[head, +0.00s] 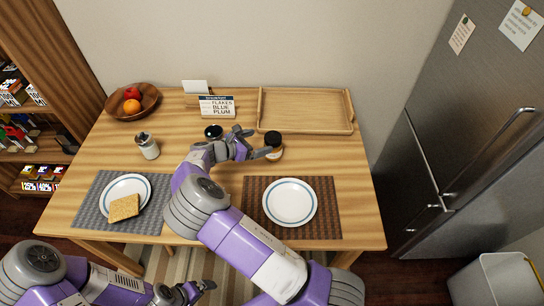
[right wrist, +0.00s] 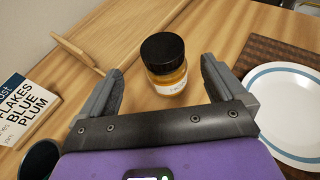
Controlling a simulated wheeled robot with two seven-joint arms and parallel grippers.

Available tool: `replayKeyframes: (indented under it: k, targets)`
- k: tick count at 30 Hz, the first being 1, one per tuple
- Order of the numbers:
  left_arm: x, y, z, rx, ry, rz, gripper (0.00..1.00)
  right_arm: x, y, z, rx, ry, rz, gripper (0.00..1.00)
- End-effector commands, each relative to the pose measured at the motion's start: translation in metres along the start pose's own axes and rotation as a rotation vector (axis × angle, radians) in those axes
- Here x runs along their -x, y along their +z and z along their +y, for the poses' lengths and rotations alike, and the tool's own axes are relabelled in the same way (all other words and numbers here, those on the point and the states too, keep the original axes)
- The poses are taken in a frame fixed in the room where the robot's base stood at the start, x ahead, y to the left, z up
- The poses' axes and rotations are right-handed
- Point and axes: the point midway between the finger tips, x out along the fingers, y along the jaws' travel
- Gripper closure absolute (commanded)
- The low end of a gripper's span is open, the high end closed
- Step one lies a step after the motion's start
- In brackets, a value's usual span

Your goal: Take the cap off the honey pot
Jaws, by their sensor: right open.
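The honey pot (head: 275,153), an amber jar with a black cap (right wrist: 162,48) and a white label, stands upright on the table. In the right wrist view the amber jar (right wrist: 168,78) is ahead of my right gripper (right wrist: 160,88), between the lines of its two fingers. My right gripper (head: 260,143) is open and empty, with its fingers close to the jar; I cannot tell whether they touch it. The cap is on the jar. My left gripper (head: 192,291) is low at the front, off the table; its jaws are too small to judge.
A jar (head: 149,150) stands at the left. A dark round item (head: 213,131) is near a card (head: 217,106). A wooden tray (head: 262,110) lies behind the pot. Plates (head: 290,202) (head: 144,185) sit on mats, one with toast (head: 124,207). A fruit bowl (head: 150,100) is back left.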

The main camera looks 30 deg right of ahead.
Motion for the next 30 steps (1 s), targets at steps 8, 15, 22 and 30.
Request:
replayKeyframes:
  k: [8, 15, 22, 30]
  targets:
    - [-0.015, -0.001, -0.005, -0.001, 0.000, 0.001, 0.00, -0.020, -0.011, -0.001, -0.001, -0.002, 0.000, 0.03]
    - [-0.025, -0.002, -0.009, -0.001, 0.000, 0.001, 0.00, -0.050, -0.008, -0.005, -0.002, -0.004, 0.000, 0.03]
    - [-0.033, -0.002, -0.012, -0.001, 0.000, 0.001, 0.00, -0.078, -0.005, -0.006, -0.001, -0.001, 0.000, 0.03]
    - [-0.032, -0.002, -0.012, -0.001, 0.000, 0.001, 0.00, -0.080, -0.004, -0.005, -0.001, 0.000, 0.001, 0.03]
